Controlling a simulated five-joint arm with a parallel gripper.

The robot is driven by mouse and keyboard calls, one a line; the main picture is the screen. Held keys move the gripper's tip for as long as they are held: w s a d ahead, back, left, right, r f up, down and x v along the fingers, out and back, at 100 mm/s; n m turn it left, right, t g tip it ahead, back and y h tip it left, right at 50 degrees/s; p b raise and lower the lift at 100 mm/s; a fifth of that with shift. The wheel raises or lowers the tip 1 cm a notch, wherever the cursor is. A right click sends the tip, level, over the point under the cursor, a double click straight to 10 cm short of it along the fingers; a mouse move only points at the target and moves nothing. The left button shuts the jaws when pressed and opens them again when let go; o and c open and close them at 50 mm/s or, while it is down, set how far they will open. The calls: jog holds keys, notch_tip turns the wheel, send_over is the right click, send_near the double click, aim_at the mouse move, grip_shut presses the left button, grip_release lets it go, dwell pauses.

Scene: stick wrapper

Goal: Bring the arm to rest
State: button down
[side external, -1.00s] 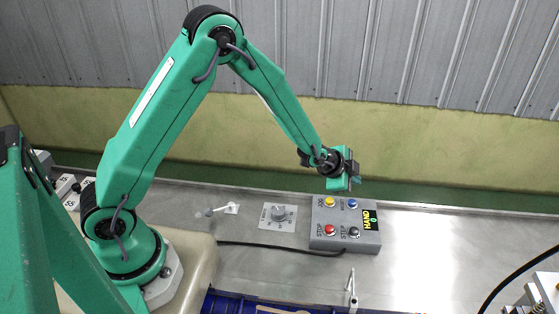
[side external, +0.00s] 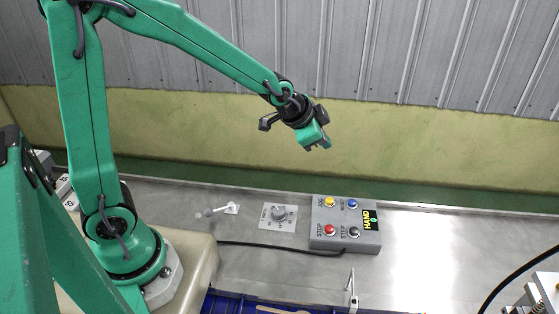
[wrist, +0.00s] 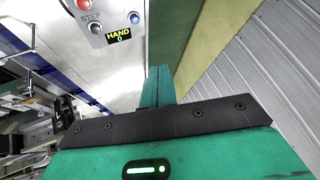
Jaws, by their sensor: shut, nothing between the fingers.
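My gripper (side external: 318,146) is in the air above the back of the metal table, up and to the left of the grey control box (side external: 345,228). Its green fingers are shut with nothing between them. In the wrist view the closed fingers (wrist: 158,86) point away from the camera, over bare table and the green strip at its back edge. In the wrist view the box (wrist: 112,22) is at the top, clear of the fingers.
A rotary knob on a plate (side external: 279,217) and a small lever (side external: 231,208) are on the table left of the box. A thin metal post (side external: 352,290) stands in front. Machinery (side external: 540,300) is at the lower right. A corrugated wall (side external: 420,60) rises behind. Air around the gripper is clear.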

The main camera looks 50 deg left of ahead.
jog(key=s+a+r+n, duration=0.1)
jog(key=s+r+n, duration=0.1)
jog(key=s, duration=0.6)
jog(key=s+a+r+n+g, duration=0.1)
jog(key=s+r+n, duration=0.1)
jog(key=s, duration=0.6)
jog(key=s+a+r+n+g, duration=0.1)
jog(key=s+a+r+n, duration=0.1)
jog(key=s+r, duration=0.2)
jog(key=s, duration=0.3)
jog(key=shift+s+n+y, duration=0.3)
jog(key=shift+s, duration=0.1)
